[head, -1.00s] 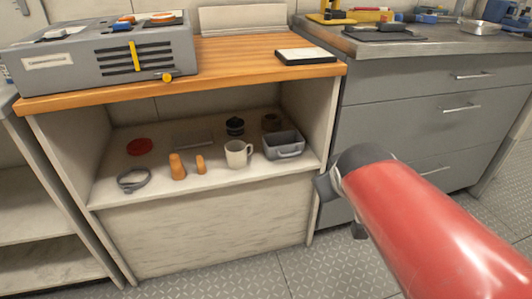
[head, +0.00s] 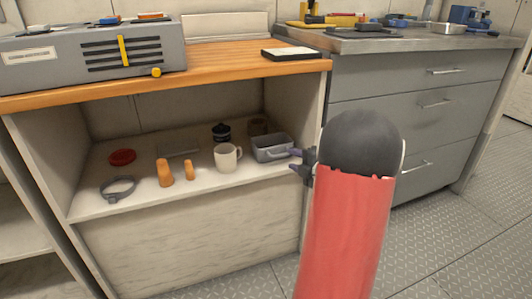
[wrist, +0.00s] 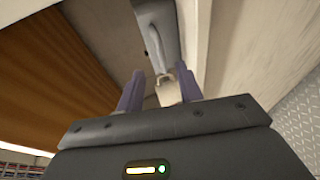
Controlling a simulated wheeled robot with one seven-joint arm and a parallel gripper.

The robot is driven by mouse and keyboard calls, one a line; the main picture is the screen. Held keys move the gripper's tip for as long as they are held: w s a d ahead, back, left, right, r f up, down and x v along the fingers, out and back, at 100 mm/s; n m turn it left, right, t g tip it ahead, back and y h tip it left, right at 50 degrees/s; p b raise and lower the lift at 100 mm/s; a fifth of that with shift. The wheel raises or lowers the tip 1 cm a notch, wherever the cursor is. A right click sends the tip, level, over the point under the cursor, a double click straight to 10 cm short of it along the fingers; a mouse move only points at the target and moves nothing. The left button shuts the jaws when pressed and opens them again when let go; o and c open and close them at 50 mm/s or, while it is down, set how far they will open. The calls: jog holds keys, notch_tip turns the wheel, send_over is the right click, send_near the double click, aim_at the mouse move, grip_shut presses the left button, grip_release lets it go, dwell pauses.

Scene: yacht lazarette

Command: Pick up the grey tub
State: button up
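The grey tub (head: 268,149) sits upright at the right end of the shelf inside the open cabinet, its handle toward the front right. My gripper (head: 297,160) is just right of the tub, at the shelf's front edge, close to the handle. In the wrist view the tub (wrist: 160,22) is ahead of my gripper (wrist: 162,78), at the top of the picture. The two fingers are apart, with a pale patch visible between them that I cannot identify. Whether a finger touches the handle is not clear.
A white mug (head: 227,158) stands close left of the tub. A dark jar (head: 221,133) and a brown pot (head: 258,127) are behind. Orange pieces (head: 165,173), a grey ring clamp (head: 117,188) and a red lid (head: 122,157) lie farther left. The wooden counter (head: 225,62) overhangs the shelf.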

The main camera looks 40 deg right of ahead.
aim_at(283, 155)
jog(key=x, duration=0.5)
jog(key=shift+w+d+f, duration=0.2)
jog(key=shift+w+f, duration=0.05)
jog(key=shift+w, duration=0.1)
grip_shut()
dwell(1.1)
